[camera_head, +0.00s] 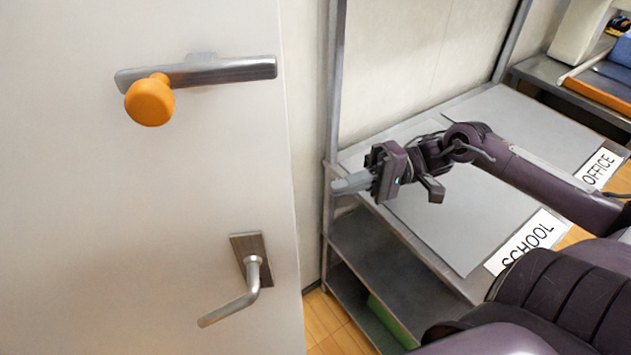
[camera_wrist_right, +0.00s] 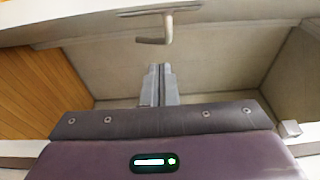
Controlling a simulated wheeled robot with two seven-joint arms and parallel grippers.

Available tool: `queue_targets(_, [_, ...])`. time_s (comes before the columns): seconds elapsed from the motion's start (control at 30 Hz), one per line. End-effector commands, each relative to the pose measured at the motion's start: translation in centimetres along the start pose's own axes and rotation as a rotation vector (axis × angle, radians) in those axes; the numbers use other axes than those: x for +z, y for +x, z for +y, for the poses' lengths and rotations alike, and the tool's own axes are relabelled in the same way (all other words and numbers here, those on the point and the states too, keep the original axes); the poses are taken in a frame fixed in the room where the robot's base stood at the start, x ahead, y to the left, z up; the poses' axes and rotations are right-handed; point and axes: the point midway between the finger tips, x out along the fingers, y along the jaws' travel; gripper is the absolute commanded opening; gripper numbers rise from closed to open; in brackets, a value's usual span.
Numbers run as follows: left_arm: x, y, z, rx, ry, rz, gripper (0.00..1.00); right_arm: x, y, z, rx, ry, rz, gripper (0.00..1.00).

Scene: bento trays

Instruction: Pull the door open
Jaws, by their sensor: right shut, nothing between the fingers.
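The door (camera_head: 120,210) is a pale panel filling the left of the head view. It has a metal lever handle (camera_head: 230,305) on a dark plate low near its right edge. Above it, an orange knob (camera_head: 150,101) sits on a metal bar (camera_head: 225,69). My right gripper (camera_head: 338,187) is shut and empty, to the right of the door's edge and apart from the lever. In the right wrist view the closed fingers (camera_wrist_right: 158,85) point toward a lever handle (camera_wrist_right: 160,40), with a gap between. My left gripper is not in view.
A metal shelf (camera_head: 327,200) stands right of the door, under my right arm. It carries grey boards (camera_head: 440,230) and signs reading SCHOOL (camera_head: 527,242) and OFFICE (camera_head: 601,169). A green item (camera_head: 390,320) lies low on it. Wooden floor (camera_head: 335,325) shows between door and shelf.

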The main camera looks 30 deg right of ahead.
Motion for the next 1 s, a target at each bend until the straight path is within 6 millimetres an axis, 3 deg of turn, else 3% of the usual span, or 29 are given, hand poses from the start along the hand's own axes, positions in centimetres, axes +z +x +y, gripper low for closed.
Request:
queue_targets(0.3, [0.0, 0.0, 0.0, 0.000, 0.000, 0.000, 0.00, 0.0, 5.4, 0.0, -0.003, -0.007, 0.000, 0.00])
queue_targets(0.6, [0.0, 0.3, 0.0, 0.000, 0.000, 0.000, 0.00, -0.1, 9.5, 0.0, -0.003, -0.007, 0.001, 0.00])
queue_targets(1.0, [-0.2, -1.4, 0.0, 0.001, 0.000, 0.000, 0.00, 2.9, 10.2, 0.0, -0.001, -0.001, 0.003, 0.00])
